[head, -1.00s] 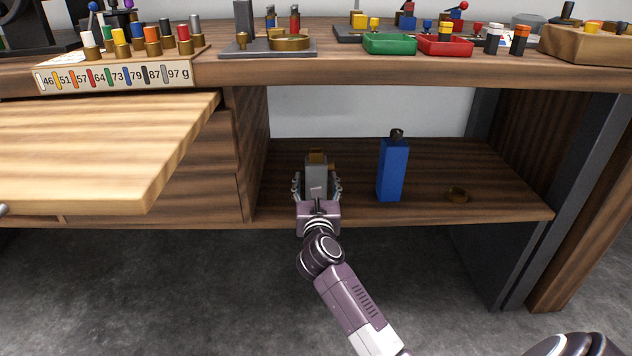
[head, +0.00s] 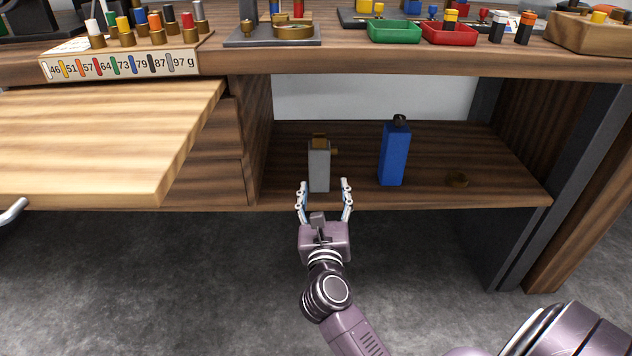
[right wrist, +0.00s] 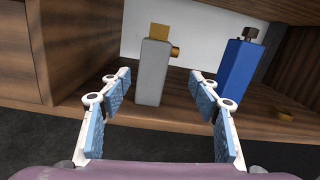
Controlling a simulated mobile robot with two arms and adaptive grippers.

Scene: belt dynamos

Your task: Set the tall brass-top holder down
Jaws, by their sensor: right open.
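The tall brass-top holder (head: 319,168) is a grey upright block with a brass top and a small brass knob on its right side. It stands upright on the lower shelf, near the front edge. It also shows in the right wrist view (right wrist: 152,72), beyond the fingertips. My right gripper (head: 325,186) is open and empty, just in front of the holder, with its fingers spread and apart from it. Its blue-padded fingers show in the right wrist view (right wrist: 160,78). My left gripper is not in view.
A tall blue holder with a dark top (head: 394,154) stands on the shelf (head: 440,195) to the right. A small brass ring (head: 457,180) lies farther right. An open drawer or board (head: 110,140) juts out at left. The worktop above carries trays and weights.

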